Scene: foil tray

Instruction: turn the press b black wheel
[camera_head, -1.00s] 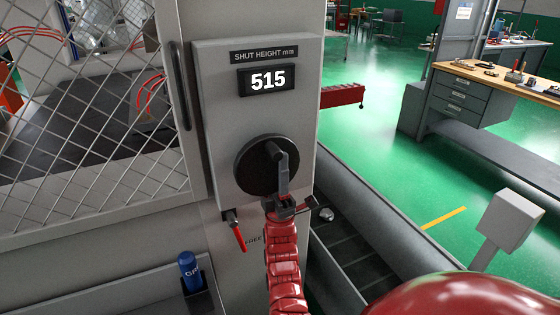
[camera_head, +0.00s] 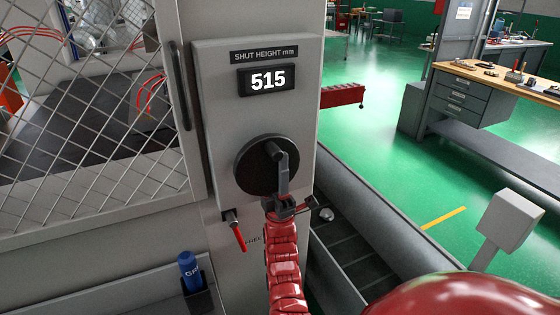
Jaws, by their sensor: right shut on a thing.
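The black wheel (camera_head: 254,168) is a round disc on the grey press panel (camera_head: 217,110), with a black handle knob (camera_head: 273,150) standing out near its upper right. My right gripper (camera_head: 281,168) comes up from below on a red arm and lies over the wheel's right side. It is shut on the handle knob, and its fingers partly hide the wheel. A display (camera_head: 268,80) above the wheel reads 515 under the label SHUT HEIGHT mm. My left gripper is not in view.
A red-handled lever (camera_head: 238,235) sits just below left of the wheel. A blue bottle (camera_head: 189,270) stands in a holder at lower left. A mesh guard (camera_head: 85,120) covers the left. A grey post box (camera_head: 511,219) and a workbench (camera_head: 490,85) stand to the right.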

